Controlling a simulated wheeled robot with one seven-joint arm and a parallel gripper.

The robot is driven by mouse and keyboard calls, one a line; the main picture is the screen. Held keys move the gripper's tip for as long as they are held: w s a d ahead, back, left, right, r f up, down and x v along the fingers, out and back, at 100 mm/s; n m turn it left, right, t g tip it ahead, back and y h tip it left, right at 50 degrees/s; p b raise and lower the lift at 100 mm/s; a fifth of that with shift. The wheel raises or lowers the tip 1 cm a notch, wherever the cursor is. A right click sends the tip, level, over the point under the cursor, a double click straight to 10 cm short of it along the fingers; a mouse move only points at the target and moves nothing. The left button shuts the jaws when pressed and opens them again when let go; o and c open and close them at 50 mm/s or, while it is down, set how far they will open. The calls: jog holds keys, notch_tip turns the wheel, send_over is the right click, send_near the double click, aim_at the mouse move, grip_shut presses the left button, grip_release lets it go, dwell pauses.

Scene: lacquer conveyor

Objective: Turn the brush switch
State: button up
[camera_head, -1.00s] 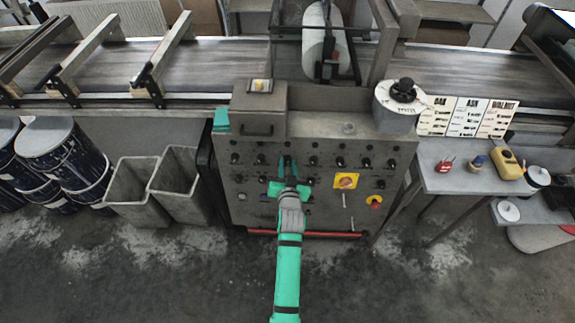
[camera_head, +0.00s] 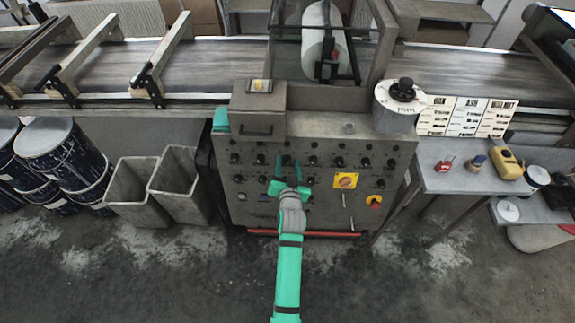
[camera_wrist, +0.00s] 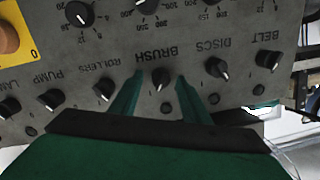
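The brush switch (camera_wrist: 162,77) is a small black knob with a pale pointer mark on the grey control panel (camera_head: 330,213). The BRUSH label beside it appears upside down in the wrist view. My gripper (camera_wrist: 160,80) is open, with one green finger on each side of the knob. The fingertips are level with the knob, with a gap visible on both sides. I cannot tell how deep they reach.
Neighbouring knobs are close by: DISCS (camera_wrist: 216,68) and BELT (camera_wrist: 268,60) on one side, ROLLERS (camera_wrist: 104,89) and PUMP (camera_wrist: 54,99) on the other.

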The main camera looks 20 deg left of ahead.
jog(key=v, duration=1)
jog(key=shift+s+d, duration=0.15)
jog(key=shift+s, duration=0.2)
jog(key=s+d+f+h, duration=0.1)
jog(key=s+d, duration=0.3)
jog(key=s, duration=0.3)
jog(key=s+d+f+m+h, duration=0.1)
jog(key=s+d, duration=0.2)
jog(key=s, duration=0.3)
jog(key=s+d+f+h, duration=0.1)
jog(key=s+d+h, duration=0.1)
jog(key=s+d, duration=0.35)
jog(key=s+d+r, duration=0.1)
jog(key=s+r, duration=0.1)
jog(key=s, duration=0.3)
jog(key=s+d+r+t+h, duration=0.1)
jog(key=s+r, duration=0.2)
jog(key=s, duration=0.3)
jog(key=s+d+r, duration=0.1)
jog(key=s+r, duration=0.2)
jog(key=s, duration=0.3)
jog(key=shift+n, duration=0.3)
